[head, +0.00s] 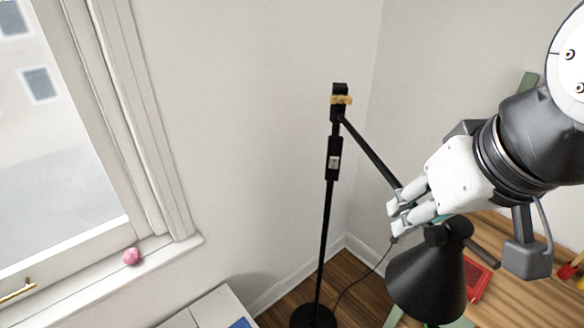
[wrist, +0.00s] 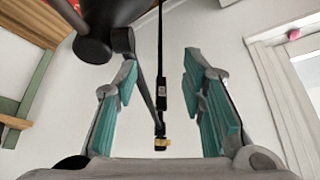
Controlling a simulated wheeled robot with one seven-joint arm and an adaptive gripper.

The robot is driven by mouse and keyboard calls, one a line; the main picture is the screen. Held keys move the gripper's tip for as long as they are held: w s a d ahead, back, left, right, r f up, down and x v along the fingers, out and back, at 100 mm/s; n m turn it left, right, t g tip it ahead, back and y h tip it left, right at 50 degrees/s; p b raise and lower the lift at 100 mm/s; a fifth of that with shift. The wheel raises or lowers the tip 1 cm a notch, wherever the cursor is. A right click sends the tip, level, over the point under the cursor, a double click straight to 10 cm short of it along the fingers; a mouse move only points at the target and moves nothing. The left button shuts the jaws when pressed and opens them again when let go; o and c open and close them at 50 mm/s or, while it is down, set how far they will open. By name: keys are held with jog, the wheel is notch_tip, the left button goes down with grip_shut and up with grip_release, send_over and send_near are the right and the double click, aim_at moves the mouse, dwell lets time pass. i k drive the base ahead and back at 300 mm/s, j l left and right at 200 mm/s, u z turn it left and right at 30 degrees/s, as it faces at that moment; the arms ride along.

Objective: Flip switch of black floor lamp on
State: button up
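The black floor lamp (head: 325,225) stands in the corner in the head view, with a round base, an upright pole, a slanting arm and a cone shade (head: 428,280). A black box with a pale patch (head: 333,160), seemingly the switch, sits on the upper pole; it also shows in the wrist view (wrist: 162,92). A brass-coloured knob (head: 341,100) is near the pole's top. My gripper (head: 396,218) is right of the pole, close to the slanting arm and above the shade. In the wrist view its teal-padded fingers (wrist: 158,75) are apart, with the pole seen between them.
A window sill (head: 100,285) with a pink object (head: 131,257) is at the left. A wooden tabletop (head: 515,270) with a red item (head: 477,280) lies at the right, behind the shade. A cord (head: 365,272) runs from the lamp. The wall left of the pole is bare.

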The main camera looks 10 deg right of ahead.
aim_at(334, 162)
jog(key=k+j, duration=0.15)
jog(key=k, duration=0.7)
